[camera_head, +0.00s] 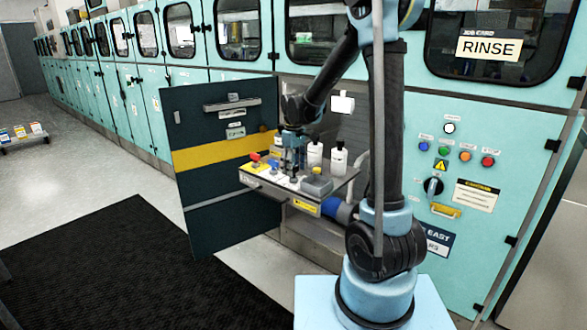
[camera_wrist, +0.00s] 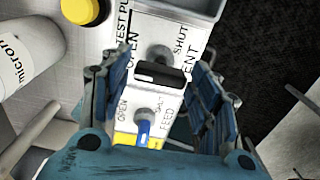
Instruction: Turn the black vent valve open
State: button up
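The black vent valve handle (camera_wrist: 160,72) sits on a white plate in the wrist view, with OPEN lettered to its left and SHUT to its upper right. It lies roughly crosswise between the fingers of my gripper (camera_wrist: 155,88). The fingers are spread, one on each side, with visible gaps to the handle. Below it is the blue feed valve (camera_wrist: 143,130), its handle pointing down the picture. In the head view my gripper (camera_head: 293,172) is over the pull-out shelf (camera_head: 265,190); the black handle is not clearly visible there.
A red valve (camera_head: 254,157) is on the shelf's left. White bottles (camera_head: 338,160) and a grey box (camera_head: 316,183) stand close on the right. A yellow cap (camera_wrist: 80,10) and a white bottle (camera_wrist: 28,60) show near the left finger.

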aim_at(295, 168)
jog(key=shift+r, duration=0.1)
dwell(0.3)
notch_tip(295, 168, up, 12)
dwell(0.6)
jog(key=shift+w, duration=0.1)
jog(key=s+d+f+m+t, duration=0.15)
jog(key=s+d+m, duration=0.35)
jog(key=s+d, duration=1.1)
jog(key=s+d+f+m, duration=0.2)
jog(key=s+f, duration=0.3)
jog(key=s, duration=0.3)
jog(key=s+d+f+m, duration=0.3)
jog(key=s+f, duration=0.3)
jog(key=s, duration=0.2)
jog(key=shift+f+t, duration=0.3)
jog(key=shift+t, duration=0.05)
